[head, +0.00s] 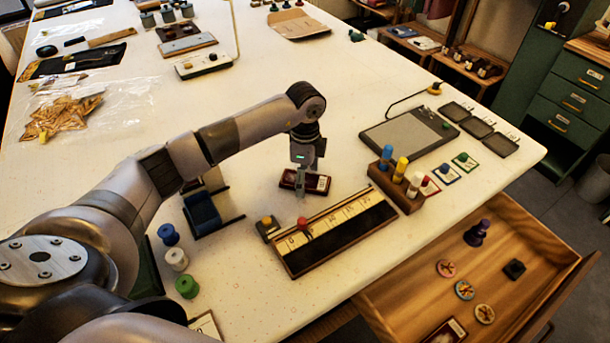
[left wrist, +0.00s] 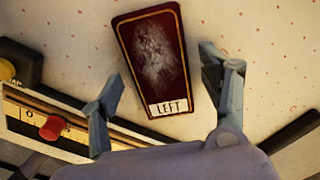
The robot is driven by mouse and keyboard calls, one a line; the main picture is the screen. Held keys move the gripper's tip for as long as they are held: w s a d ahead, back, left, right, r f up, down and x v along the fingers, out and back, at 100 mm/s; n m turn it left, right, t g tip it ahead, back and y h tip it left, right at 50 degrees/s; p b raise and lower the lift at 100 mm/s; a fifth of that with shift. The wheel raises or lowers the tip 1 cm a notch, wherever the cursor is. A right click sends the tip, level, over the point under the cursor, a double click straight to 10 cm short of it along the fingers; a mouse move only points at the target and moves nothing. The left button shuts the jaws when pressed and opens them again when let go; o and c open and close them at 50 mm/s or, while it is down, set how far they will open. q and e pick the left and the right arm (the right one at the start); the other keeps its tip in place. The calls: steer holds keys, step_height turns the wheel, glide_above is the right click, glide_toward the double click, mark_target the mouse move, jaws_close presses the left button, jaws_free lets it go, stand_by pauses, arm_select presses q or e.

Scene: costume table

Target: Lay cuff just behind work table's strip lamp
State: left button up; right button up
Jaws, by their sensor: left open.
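A dark red, gold-edged flat piece marked LEFT, which looks like the cuff (head: 319,184), lies on the white work table (head: 350,85). It also shows in the left wrist view (left wrist: 153,60). My left gripper (head: 301,188) is open above it, with a finger on either side in the left wrist view (left wrist: 165,82); I see no contact. A long dark-framed strip (head: 345,232) with a number scale and red knob (head: 303,223) lies nearer the front edge. I cannot tell whether this is the strip lamp. My right gripper is not in view.
A small box with a yellow knob (head: 267,227) adjoins the strip's left end. A wooden peg block (head: 397,188) stands at its right. An open drawer (head: 545,240) juts out below the front edge. Spools (head: 178,259) stand at left. The table behind the cuff is clear.

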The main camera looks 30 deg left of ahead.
arm_select(q)
steer(key=shift+r, duration=0.1)
steer(key=shift+r, duration=0.2)
step_height(320, 180, up, 12)
steer(key=b, duration=0.3)
steer(key=shift+f, duration=0.1)
